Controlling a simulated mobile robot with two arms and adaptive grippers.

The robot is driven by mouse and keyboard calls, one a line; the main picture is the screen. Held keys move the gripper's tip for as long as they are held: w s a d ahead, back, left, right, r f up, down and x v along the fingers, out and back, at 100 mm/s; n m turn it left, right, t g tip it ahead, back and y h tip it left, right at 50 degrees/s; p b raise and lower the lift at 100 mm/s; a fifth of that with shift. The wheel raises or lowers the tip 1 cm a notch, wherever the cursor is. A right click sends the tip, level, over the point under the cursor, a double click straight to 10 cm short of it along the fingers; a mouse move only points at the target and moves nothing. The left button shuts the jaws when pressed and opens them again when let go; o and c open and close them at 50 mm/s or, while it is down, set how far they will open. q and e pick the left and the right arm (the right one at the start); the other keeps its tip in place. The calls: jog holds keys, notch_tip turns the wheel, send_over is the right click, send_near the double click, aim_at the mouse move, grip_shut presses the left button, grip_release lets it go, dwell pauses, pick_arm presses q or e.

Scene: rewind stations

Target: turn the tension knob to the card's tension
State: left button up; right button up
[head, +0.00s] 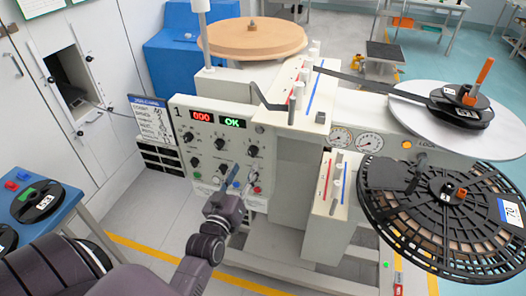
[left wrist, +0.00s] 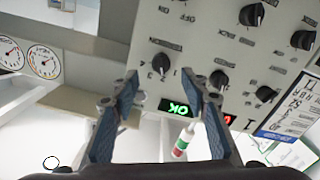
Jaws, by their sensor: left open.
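The grey control panel (head: 178,118) carries several black knobs and faces me. The tension knob (head: 253,151) is the right one in the upper row, under the green OK display (head: 231,122). In the left wrist view the panel is upside down and the tension knob (left wrist: 161,62) has a numbered scale around it. My left gripper (head: 241,178) is open in front of the panel. In its wrist view the fingertips (left wrist: 161,82) are apart, with the knob just beyond their gap and nothing held. The settings card (head: 150,120) is left of the panel; its print is too small to read surely.
A blue table (head: 68,196) with black reels stands at left. Large reels (head: 385,215) and a tan disc (head: 250,38) sit on the machine. Two gauges (head: 355,142) are right of the panel. Free floor (head: 150,205) lies below the panel.

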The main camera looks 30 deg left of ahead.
aim_at(251, 155)
pick_arm(q)
jog(key=p+x, duration=0.1)
jog(key=x, duration=0.6)
jog(key=shift+w+a+f, duration=0.1)
jog(key=shift+c, duration=0.3)
grip_shut()
